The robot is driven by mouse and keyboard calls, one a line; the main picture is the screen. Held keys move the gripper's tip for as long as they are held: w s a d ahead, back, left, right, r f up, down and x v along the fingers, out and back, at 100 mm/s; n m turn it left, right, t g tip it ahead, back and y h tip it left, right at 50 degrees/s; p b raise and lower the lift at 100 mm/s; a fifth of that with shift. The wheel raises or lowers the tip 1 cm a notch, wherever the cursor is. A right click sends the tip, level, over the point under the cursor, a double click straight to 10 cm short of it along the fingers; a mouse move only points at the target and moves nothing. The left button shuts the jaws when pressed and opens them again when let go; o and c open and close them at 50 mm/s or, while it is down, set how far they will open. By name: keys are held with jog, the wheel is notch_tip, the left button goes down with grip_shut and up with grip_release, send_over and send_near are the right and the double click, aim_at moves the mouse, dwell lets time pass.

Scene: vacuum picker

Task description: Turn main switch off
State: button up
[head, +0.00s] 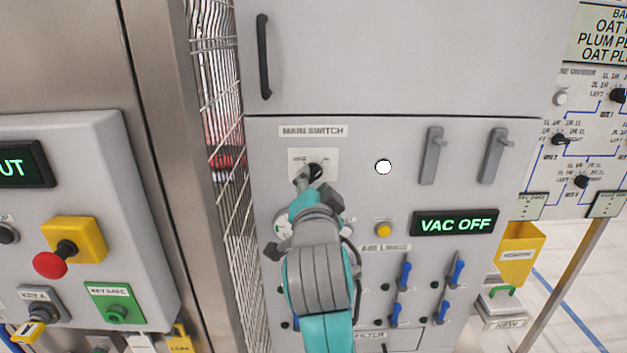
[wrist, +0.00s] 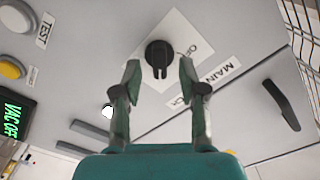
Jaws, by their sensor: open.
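The main switch is a black rotary knob (wrist: 158,58) on a white plate marked OFF, under the MAIN SWITCH label (head: 313,131) on the grey cabinet. In the head view the knob (head: 314,171) shows just beyond my fingers, and part of its plate (head: 325,157) is visible. My gripper (wrist: 158,75) is open in the wrist view, with one finger to each side of the knob and the knob between and beyond the tips. I cannot tell whether the fingers touch it. In the head view my arm hides the panel below the switch.
A lit white lamp (head: 383,167) and two grey handles (head: 433,156) are right of the switch. The display (head: 454,222) reads VAC OFF. Blue levers (head: 404,275) sit lower. A wire mesh guard (head: 222,120) stands close on the left, with a red emergency button (head: 50,265) beyond it.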

jog(key=shift+w, duration=0.95)
grip_shut()
